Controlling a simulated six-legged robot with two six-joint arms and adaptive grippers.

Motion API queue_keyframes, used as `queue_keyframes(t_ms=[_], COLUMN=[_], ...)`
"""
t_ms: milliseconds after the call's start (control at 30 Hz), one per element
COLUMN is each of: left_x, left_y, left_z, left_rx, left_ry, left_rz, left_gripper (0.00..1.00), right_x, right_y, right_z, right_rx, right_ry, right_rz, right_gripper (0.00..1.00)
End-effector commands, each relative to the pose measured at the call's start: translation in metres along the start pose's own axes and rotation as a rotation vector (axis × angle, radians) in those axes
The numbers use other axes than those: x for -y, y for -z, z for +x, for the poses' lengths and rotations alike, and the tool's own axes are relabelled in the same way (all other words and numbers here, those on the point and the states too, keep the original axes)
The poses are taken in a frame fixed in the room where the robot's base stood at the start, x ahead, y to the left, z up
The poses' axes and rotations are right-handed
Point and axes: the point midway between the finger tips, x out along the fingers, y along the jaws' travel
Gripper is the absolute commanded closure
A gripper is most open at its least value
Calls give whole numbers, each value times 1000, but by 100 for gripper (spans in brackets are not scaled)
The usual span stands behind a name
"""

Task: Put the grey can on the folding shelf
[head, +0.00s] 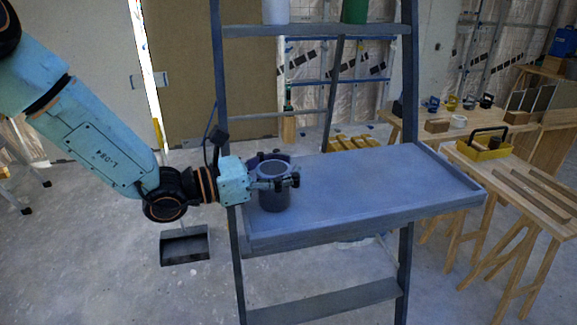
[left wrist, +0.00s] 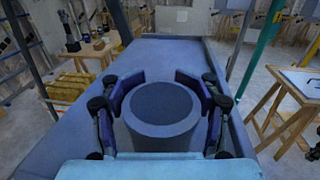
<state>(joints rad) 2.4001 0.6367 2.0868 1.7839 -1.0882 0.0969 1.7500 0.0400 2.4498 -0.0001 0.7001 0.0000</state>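The grey can (head: 274,190) is upright at the left end of the blue-grey folding shelf (head: 370,185). Its base appears at the shelf surface; whether it bears fully on it I cannot tell. My left gripper (head: 274,183) reaches in from the left, its fingers curled around the upper part of the can. In the left wrist view the can's round top (left wrist: 162,102) sits between both fingers, whose tips bend in behind it. The shelf (left wrist: 165,50) stretches away beyond the can. My right gripper is not in view.
The shelf hangs on a blue ladder frame (head: 408,100), with a white and a green container (head: 353,11) on a higher rung. Wooden tables at the right carry a yellow toolbox (head: 484,146) and small items. The shelf's middle and right are clear; it has a raised rim.

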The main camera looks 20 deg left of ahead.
Motion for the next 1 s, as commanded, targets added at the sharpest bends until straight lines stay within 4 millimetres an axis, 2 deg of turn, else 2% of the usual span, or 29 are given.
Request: queue_keyframes(t_ms=[33,267,667,1000], left_x=[0,0,0,-1], left_y=[0,-1,-4,-5], left_z=[0,0,0,-27], left_rx=[0,1,1,4], left_ry=[0,0,0,-4], left_rz=[0,0,0,-4], left_gripper=[40,21,21,21], right_x=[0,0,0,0], right_y=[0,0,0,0], right_z=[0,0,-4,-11], right_rx=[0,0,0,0], right_ry=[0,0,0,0], right_rz=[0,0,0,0], right_gripper=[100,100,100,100])
